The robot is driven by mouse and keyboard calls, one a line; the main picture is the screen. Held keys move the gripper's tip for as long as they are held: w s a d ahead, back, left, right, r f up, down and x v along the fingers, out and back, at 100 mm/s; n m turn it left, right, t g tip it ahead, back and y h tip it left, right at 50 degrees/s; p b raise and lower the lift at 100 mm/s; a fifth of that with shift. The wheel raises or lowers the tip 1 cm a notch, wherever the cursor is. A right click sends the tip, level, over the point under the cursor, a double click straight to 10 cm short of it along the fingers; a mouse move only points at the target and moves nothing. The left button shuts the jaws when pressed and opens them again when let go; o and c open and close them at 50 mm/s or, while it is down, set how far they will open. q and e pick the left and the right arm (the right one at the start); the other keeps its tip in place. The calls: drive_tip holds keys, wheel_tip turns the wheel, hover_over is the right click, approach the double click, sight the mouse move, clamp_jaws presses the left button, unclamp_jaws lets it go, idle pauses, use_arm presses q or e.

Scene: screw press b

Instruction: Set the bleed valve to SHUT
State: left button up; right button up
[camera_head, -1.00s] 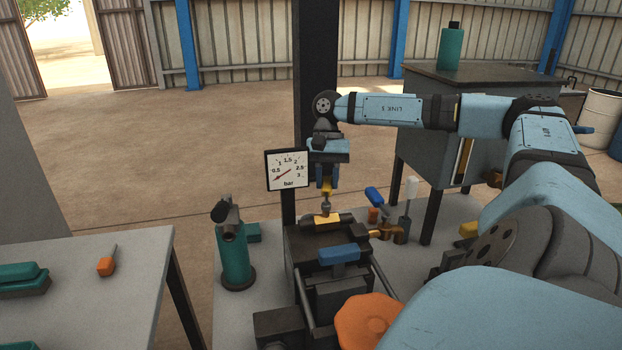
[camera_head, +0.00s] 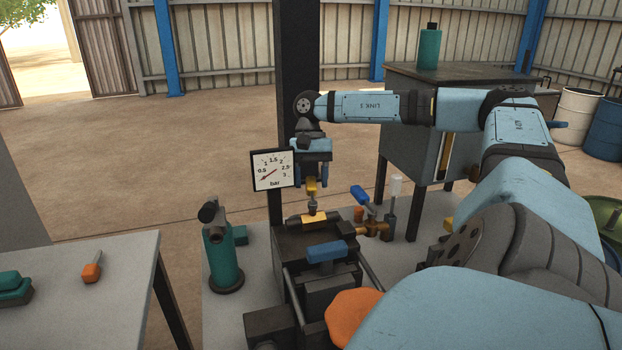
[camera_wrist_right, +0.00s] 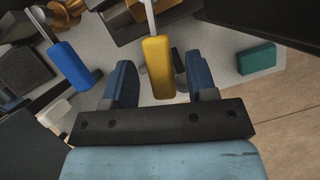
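No label tells which lever is the bleed valve. A yellow-handled lever (camera_head: 311,187) stands upright on a small metal fitting at the press top. My right gripper (camera_head: 311,177) is over it from above. In the right wrist view, the yellow handle (camera_wrist_right: 158,68) lies between the two blue fingers of my open gripper (camera_wrist_right: 162,82), with a gap on each side. A blue-handled lever (camera_head: 362,195) tilts up to the left on a brass valve (camera_head: 372,229), right of the press; it also shows in the wrist view (camera_wrist_right: 70,64). My left gripper is out of view.
A pressure gauge (camera_head: 273,170) stands left of the gripper, its needle low. A green bottle jack (camera_head: 223,258) is left of the press (camera_head: 288,245). A blue block (camera_head: 326,252) and an orange knob (camera_head: 352,316) sit in front. A black post (camera_head: 297,60) rises behind.

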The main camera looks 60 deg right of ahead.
use_arm(q)
drive_tip(key=p, duration=0.2)
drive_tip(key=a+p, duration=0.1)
drive_tip(key=p, duration=0.2)
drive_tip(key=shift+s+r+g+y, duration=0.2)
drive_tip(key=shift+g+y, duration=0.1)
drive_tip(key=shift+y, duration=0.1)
use_arm(e)
drive_tip(key=v, duration=1.3)
drive_tip(key=shift+r, duration=0.45)
drive_tip(key=shift+w, duration=0.1)
drive_tip(key=shift+c, duration=0.2)
